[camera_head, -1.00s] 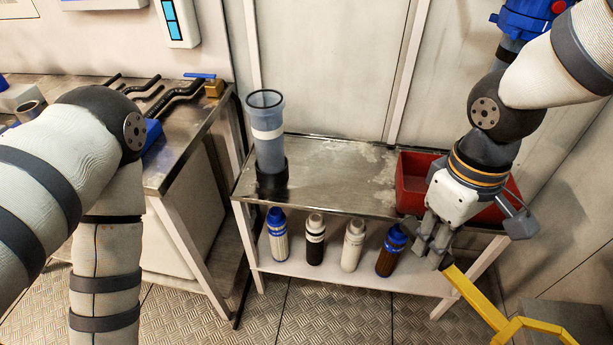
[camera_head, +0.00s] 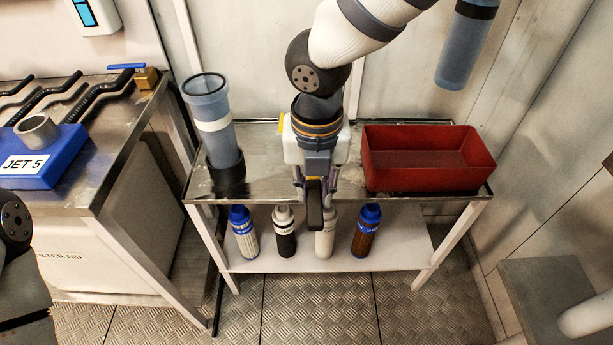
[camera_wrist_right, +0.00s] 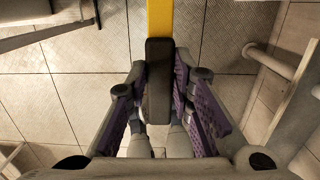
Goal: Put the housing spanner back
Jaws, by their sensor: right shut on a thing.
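The housing spanner is in my right gripper (camera_head: 316,192), which is shut on its black grip (camera_head: 315,208) in front of the steel bench. In the head view the grip's end faces the camera, and the yellow part is almost all hidden. In the right wrist view the black grip (camera_wrist_right: 159,85) lies between the purple-padded fingers, and a yellow bar (camera_wrist_right: 160,18) runs from it out of the top edge. The spanner's far end is out of view. My left gripper is not in view.
A red bin (camera_head: 430,178) stands on the bench top, right of the gripper. A clear blue housing (camera_head: 212,125) stands at its left. Several bottles (camera_head: 285,235) fill the lower shelf. Another blue housing (camera_head: 466,45) hangs upper right. A blue JET 5 box (camera_head: 40,150) sits at left.

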